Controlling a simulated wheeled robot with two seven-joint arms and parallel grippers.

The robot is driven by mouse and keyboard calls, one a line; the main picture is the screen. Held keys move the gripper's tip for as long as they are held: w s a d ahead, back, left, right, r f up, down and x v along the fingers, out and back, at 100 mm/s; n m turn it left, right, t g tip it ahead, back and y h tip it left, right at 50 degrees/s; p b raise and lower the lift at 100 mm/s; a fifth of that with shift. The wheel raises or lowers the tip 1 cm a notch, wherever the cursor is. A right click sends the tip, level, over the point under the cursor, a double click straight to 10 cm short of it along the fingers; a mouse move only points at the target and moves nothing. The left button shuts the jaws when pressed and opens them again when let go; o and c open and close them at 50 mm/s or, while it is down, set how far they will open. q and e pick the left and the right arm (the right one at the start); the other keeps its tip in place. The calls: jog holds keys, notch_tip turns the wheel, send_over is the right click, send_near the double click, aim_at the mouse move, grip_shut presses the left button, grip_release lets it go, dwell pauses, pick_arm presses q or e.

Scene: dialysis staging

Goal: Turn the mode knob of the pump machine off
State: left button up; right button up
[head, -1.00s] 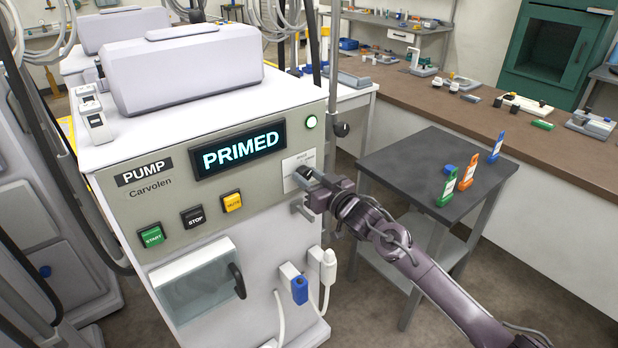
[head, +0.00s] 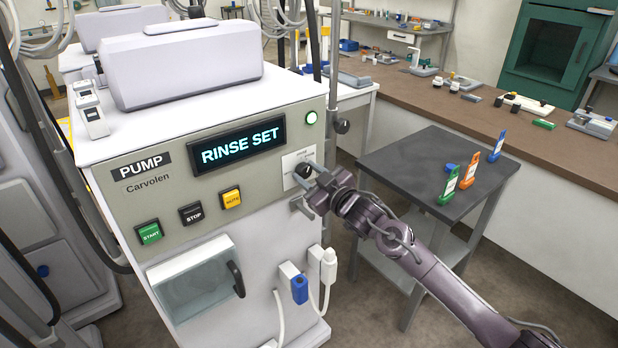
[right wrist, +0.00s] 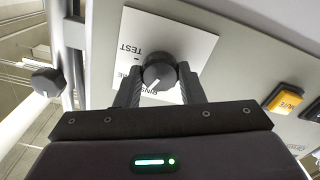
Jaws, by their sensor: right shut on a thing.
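The pump machine (head: 215,210) stands at the left of the head view, and its display (head: 238,146) reads "RINSE SET". The dark round mode knob (right wrist: 159,73) sits on a white label plate (right wrist: 190,40) in the right wrist view. The words "TEST" and part of "RINSE" show on the plate, upside down. The knob's white mark points down and a little left, toward "RINSE". My right gripper (right wrist: 158,88) has one finger on each side of the knob and is shut on it. In the head view my right gripper (head: 312,190) reaches the panel's right end. My left gripper is not in view.
START (head: 149,232), STOP (head: 192,214) and MUTE (head: 231,198) buttons lie left of the knob. A second dark knob (right wrist: 45,82) on a pole is near the panel's edge. A grey side table (head: 430,170) with colored tags stands to the right.

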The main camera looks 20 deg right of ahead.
jog(key=n+b, duration=0.1)
jog(key=n, duration=0.3)
jog(key=shift+f, duration=0.15)
jog(key=n+b, duration=0.2)
jog(key=n, duration=0.1)
jog(key=n+b, duration=0.2)
jog(key=n, duration=0.2)
jog(key=shift+f+b, duration=0.1)
jog(key=shift+b, duration=0.3)
pick_arm(q)
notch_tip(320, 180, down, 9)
jog(key=b, duration=0.3)
pick_arm(e)
jog(key=n, duration=0.3)
jog(key=shift+n, duration=0.4)
jog(key=n+b, duration=0.5)
jog(key=n, duration=0.2)
jog(key=shift+b, duration=0.35)
jog(key=shift+n, duration=0.4)
jog(key=shift+b, duration=0.4)
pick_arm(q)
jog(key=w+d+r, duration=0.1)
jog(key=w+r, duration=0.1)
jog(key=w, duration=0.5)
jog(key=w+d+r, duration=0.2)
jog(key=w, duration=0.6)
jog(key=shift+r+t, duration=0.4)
